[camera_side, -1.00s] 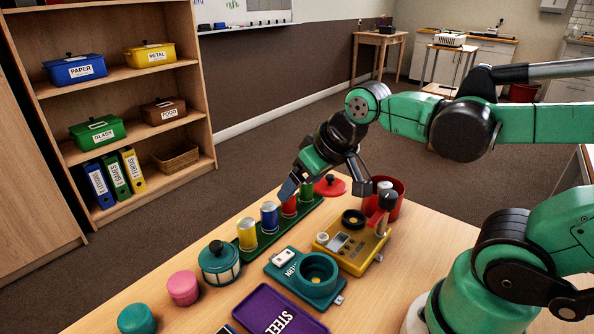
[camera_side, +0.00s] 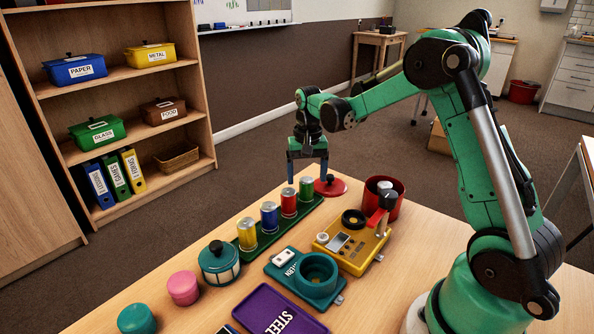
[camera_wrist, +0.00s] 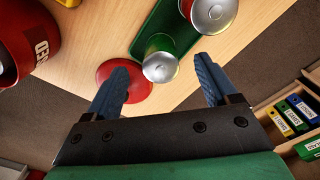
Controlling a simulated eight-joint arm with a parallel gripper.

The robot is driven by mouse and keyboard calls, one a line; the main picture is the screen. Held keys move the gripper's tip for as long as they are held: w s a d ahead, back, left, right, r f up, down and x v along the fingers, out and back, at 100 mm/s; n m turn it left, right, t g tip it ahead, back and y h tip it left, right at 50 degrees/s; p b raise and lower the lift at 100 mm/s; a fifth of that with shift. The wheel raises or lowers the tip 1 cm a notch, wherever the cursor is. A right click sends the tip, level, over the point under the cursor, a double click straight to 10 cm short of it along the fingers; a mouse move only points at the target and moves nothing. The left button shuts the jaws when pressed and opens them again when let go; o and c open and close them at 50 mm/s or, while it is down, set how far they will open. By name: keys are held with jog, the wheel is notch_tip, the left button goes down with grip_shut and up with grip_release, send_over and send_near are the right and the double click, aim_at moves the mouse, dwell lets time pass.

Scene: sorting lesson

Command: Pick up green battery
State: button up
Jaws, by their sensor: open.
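The green battery (camera_side: 306,190) stands upright at the far right end of a dark green tray (camera_side: 273,237), in line with a red, a blue and a yellow battery. My gripper (camera_side: 307,168) is open above the far end of the tray, with its fingers pointing down and nothing between them in the side view. In the wrist view the green battery (camera_wrist: 160,58) shows its silver top ahead of my fingertips, roughly between them (camera_wrist: 165,85). My left finger there overlaps the red lid (camera_wrist: 125,80).
The red lid (camera_side: 329,187) with a knob lies right beside the tray's far end. A red bin (camera_side: 396,208) and a yellow device (camera_side: 350,245) stand to the right. A teal holder (camera_side: 317,276), a teal jar (camera_side: 219,263) and a purple tray (camera_side: 266,312) are nearer the front.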

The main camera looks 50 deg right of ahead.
aim_at(307, 179)
jog(key=shift+f, duration=2)
grip_shut()
